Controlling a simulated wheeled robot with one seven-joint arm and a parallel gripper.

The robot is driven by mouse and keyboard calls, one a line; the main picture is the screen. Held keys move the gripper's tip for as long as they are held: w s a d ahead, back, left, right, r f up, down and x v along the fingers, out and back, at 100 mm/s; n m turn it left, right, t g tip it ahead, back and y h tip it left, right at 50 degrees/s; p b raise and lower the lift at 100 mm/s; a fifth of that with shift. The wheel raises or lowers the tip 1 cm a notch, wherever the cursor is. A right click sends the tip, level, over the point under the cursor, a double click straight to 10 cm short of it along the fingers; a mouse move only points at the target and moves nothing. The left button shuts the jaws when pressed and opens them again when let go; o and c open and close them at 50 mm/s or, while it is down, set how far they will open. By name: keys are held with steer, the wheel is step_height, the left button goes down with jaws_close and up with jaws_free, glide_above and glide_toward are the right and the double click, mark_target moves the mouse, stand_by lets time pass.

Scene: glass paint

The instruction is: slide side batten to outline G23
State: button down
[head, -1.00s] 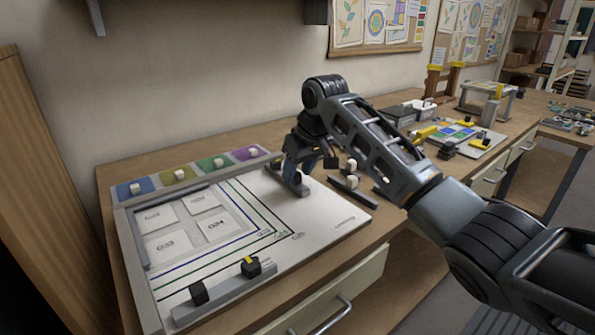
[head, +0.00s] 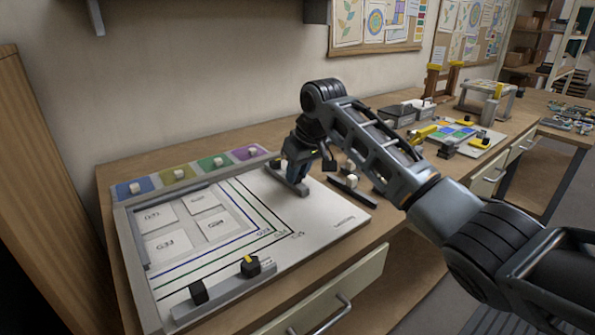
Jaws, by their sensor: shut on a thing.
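The side batten (head: 276,179) is a narrow grey bar lying along the right side of the white board (head: 335,208), near its back right. My gripper (head: 297,180) reaches down from above and is shut on it; the fingers hide the middle of the bar and its handle. The board carries nested blue, green and black corner lines with small labels beside their front right corners. One label (head: 263,232) looks like G23, on the blue line, but the print is hard to read. The batten lies to the right of these lines.
A grey front batten (head: 225,294) with two black knobs lies along the board's front edge. Blue, olive, green and purple blocks (head: 180,174) line the back. A dark bar with a white knob (head: 350,183) lies just right of the gripper. Bare board lies at front right.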

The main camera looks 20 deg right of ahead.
steer(key=s+a+p, duration=0.1)
steer(key=a+p, duration=0.1)
steer(key=a, duration=0.2)
steer(key=s+a+p, duration=0.1)
steer(key=a+p, duration=0.1)
steer(key=a, duration=0.2)
steer(key=s+a+p, duration=0.2)
steer(key=a, duration=0.2)
steer(key=shift+a+r, duration=0.1)
steer(key=shift+a, duration=0.1)
steer(key=shift+s+a, duration=0.1)
steer(key=shift+a, duration=0.1)
steer(key=c, duration=1)
jaws_free()
steer(key=shift+o, duration=0.2)
steer(key=a+v, duration=0.1)
steer(key=v, duration=0.6)
steer(key=shift+s+d+r+b, duration=0.2)
steer(key=shift+d+r+b, duration=0.05)
steer(key=shift+d+b, duration=0.25)
